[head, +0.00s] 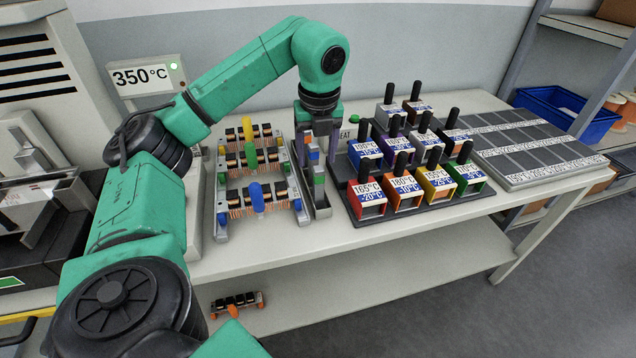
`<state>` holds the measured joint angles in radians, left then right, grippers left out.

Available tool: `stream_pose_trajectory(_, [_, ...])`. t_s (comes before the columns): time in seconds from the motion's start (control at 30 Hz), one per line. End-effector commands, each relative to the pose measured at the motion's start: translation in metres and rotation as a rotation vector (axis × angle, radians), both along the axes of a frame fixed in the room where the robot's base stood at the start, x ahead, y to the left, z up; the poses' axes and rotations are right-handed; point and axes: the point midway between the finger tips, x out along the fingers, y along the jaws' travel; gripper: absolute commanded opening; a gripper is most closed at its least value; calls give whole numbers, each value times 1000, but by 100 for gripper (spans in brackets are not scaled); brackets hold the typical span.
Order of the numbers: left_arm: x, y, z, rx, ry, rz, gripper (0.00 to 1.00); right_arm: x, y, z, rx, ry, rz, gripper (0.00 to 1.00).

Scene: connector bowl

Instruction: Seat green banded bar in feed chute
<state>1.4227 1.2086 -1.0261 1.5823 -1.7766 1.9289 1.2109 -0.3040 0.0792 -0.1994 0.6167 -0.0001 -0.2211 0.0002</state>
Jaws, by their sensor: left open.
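The feed chute (320,211) is a narrow grey channel standing on the bench between the coil racks and the dark block holder. Small blocks with blue, white, red and green parts show in its line, and a green piece (319,180) lies low in it. I cannot tell which of these is the green banded bar. My left gripper (313,143) is open and points down over the upper part of the chute. Its fingers partly cover the blocks there, and I cannot tell whether they touch. My right gripper is out of view.
Racks of copper coils (275,188) with coloured handles stand left of the chute. A dark holder with several coloured, black-handled temperature blocks (368,197) stands close on its right. A grey slotted panel (545,150) lies farther right. The bench front edge (400,235) is clear.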

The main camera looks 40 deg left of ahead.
Motion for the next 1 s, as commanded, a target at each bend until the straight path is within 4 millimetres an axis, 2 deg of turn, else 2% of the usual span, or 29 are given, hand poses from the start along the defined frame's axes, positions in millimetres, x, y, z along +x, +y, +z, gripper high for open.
stream_pose_trajectory(0.17, [2, 3, -21, 0, 2, -2, 65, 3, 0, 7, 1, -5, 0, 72])
stream_pose_trajectory(0.4, [6, 9, -62, -1, 2, -3, 65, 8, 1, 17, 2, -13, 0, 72])
stream_pose_trajectory(0.63, [7, 9, -67, -1, -1, -3, 65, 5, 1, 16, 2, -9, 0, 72])
stream_pose_trajectory(0.77, [7, 9, -67, -1, -1, -3, 15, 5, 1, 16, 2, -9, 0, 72])
stream_pose_trajectory(0.8, [7, 9, -67, -1, -1, -3, 0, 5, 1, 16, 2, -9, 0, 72])
stream_pose_trajectory(1.0, [7, 9, -66, -1, -1, -3, 0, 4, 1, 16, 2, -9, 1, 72])
